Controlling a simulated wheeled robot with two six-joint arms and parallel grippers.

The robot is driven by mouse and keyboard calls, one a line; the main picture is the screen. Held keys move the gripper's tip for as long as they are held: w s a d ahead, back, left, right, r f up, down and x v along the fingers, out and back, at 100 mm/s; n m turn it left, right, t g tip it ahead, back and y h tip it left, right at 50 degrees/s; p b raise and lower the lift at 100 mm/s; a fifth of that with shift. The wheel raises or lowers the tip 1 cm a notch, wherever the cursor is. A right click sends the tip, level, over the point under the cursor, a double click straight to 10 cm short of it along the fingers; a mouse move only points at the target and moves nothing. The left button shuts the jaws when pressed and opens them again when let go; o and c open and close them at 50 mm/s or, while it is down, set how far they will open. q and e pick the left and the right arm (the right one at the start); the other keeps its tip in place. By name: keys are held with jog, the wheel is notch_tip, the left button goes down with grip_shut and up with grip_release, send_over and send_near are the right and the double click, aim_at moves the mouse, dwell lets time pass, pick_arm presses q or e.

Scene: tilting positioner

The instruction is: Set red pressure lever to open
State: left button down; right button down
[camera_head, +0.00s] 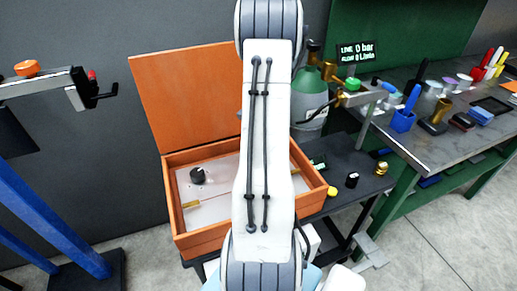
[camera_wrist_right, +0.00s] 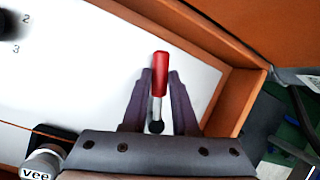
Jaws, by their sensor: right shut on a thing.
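The red lever (camera_wrist_right: 160,62) has a red grip on a silver shaft with a black pivot. It shows in the right wrist view, over a white panel inside a wooden box. My right gripper (camera_wrist_right: 161,76) has a finger on each side of the red grip and is shut on it. In the head view my own arm covers the middle of the box, and the lever and my right gripper are hidden. My left gripper is in neither view.
The open wooden box (camera_head: 210,243) stands on a dark cart with its lid up. A black knob (camera_head: 197,175) is on its panel. A green gas cylinder (camera_head: 311,100) and a display (camera_head: 357,51) reading 0 bar are behind. A cluttered workbench (camera_head: 436,149) is at right.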

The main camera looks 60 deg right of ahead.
jog(key=shift+s, duration=0.25)
jog(key=c, duration=0.7)
grip_release()
jog(key=shift+w, duration=0.1)
jog(key=shift+r, duration=0.1)
jog(key=shift+r, duration=0.3)
jog(key=p+v, duration=0.5)
jog(key=v, duration=0.4)
jog(key=shift+s+a+r+p, duration=0.2)
jog(key=shift+s+r+p, duration=0.05)
jog(key=shift+p, duration=0.1)
